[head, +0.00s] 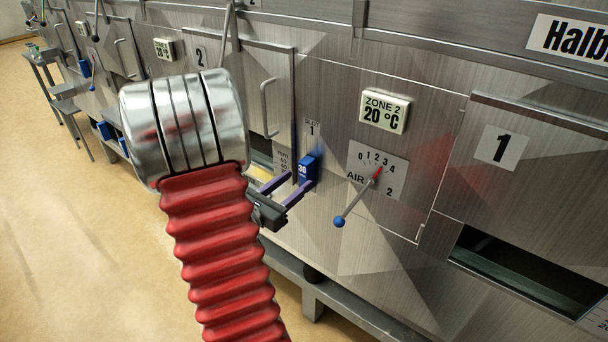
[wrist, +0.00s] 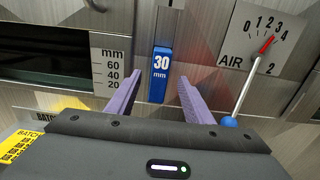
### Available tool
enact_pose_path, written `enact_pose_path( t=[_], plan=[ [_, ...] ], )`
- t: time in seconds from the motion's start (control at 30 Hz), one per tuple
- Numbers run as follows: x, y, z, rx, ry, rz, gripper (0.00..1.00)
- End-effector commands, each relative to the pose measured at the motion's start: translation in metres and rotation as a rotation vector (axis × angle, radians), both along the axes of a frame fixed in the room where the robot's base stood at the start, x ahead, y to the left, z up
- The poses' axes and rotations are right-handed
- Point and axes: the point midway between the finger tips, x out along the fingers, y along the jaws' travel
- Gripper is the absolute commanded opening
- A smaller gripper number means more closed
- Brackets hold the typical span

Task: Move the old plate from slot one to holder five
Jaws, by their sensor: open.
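A blue plate marked 30 mm (wrist: 161,72) stands upright in the steel front, and it also shows in the head view (head: 308,168) below a small label ending in 1. My gripper (head: 300,180) is open in front of it. In the wrist view the two purple fingers (wrist: 160,88) point at the plate, one on each side, with gaps between them and the blue face. Whether the fingertips reach its depth I cannot tell. No holder marked five can be made out.
Right of the plate is an AIR lever with a blue knob (head: 339,221) on a 0 to 4 scale. A mm scale (wrist: 111,65) and a dark opening (wrist: 45,57) lie to the left. A door handle (head: 268,108) is above. A low steel rail (head: 345,307) runs below.

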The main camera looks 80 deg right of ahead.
Motion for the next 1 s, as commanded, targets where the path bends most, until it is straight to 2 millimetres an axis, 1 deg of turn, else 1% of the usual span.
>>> enact_pose_path(
  t=[0.03, 0.2, 0.4, 0.73, 0.77, 1.0],
  plan=[
    [-0.004, -0.006, 0.0, 0.0, -0.001, -0.004, 0.47],
    [-0.012, -0.026, 0.0, -0.001, -0.001, -0.003, 0.47],
    [-0.018, -0.041, 0.0, -0.001, 0.0, -0.002, 0.47],
    [-0.019, -0.044, 0.0, 0.0, 0.0, 0.0, 0.47],
    [-0.019, -0.044, 0.0, 0.0, 0.0, 0.0, 0.46],
    [-0.019, -0.044, 0.0, 0.0, 0.0, 0.0, 0.29]
  ],
)
